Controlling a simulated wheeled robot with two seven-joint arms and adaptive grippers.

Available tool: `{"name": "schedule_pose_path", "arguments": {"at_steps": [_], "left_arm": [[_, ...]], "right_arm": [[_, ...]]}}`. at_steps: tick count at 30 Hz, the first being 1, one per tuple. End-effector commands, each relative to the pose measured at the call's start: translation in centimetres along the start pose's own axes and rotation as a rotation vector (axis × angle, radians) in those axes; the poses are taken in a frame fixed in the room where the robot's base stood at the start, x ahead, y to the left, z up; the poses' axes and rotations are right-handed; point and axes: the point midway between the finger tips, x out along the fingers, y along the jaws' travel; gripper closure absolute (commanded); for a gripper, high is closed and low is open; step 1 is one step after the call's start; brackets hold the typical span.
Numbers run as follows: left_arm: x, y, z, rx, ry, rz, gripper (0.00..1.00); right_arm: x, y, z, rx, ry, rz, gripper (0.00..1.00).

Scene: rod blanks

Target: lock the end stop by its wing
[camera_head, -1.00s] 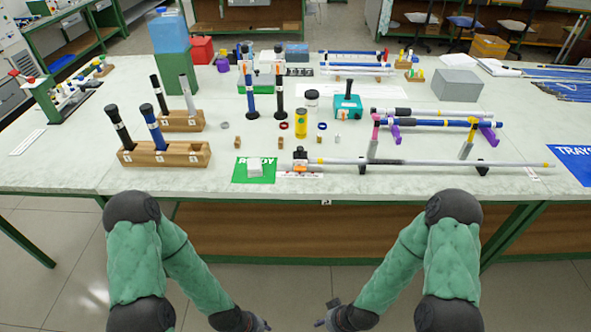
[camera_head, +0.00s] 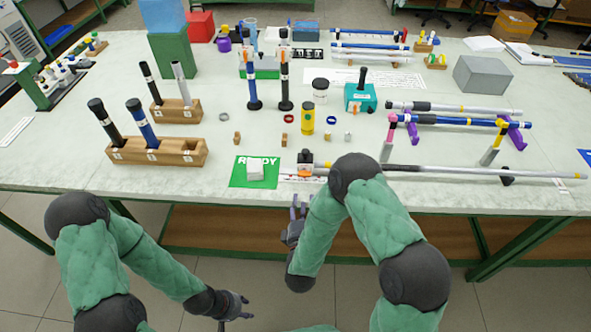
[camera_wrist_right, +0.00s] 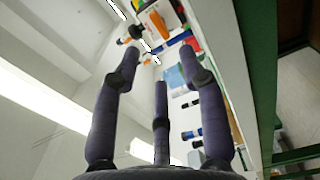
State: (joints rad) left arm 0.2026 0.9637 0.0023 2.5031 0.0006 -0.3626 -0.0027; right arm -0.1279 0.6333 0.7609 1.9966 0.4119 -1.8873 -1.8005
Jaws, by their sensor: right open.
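The end stop (camera_head: 305,157), a small black block with an orange part, sits at the left end of a long grey rod (camera_head: 440,170) near the table's front edge. The orange part, perhaps its wing, also shows in the right wrist view (camera_wrist_right: 155,25). My right gripper (camera_head: 297,208) is open and empty just in front of the table edge, below and apart from the end stop. Its spread fingers (camera_wrist_right: 160,72) point toward the table. My left gripper (camera_head: 240,305) looks open and empty, low in front of the table. My right arm covers part of the rod.
A wooden holder (camera_head: 185,155) with dark-handled rods stands further left. Rods on purple supports (camera_head: 515,135) lie at the right. The table's front edge lies close beyond my right gripper.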

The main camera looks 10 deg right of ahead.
Motion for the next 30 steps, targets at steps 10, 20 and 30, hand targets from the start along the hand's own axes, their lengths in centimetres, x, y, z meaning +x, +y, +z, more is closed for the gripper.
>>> {"name": "schedule_pose_path", "arguments": {"at_steps": [10,20,30], "left_arm": [[0.9,-0.3,0.0,0.0,-0.001,0.0,0.6],[2.0,-0.7,0.0,0.0,-0.001,0.0,0.6],[2.2,-0.8,-0.1,0.0,0.0,0.0,0.6]], "right_arm": [[4.2,0.1,0.1,-0.008,-0.007,0.011,0.57],[9.3,0.1,0.1,-0.008,-0.004,0.009,0.57],[10.8,0.2,0.1,-0.009,-0.003,0.007,0.57]]}}
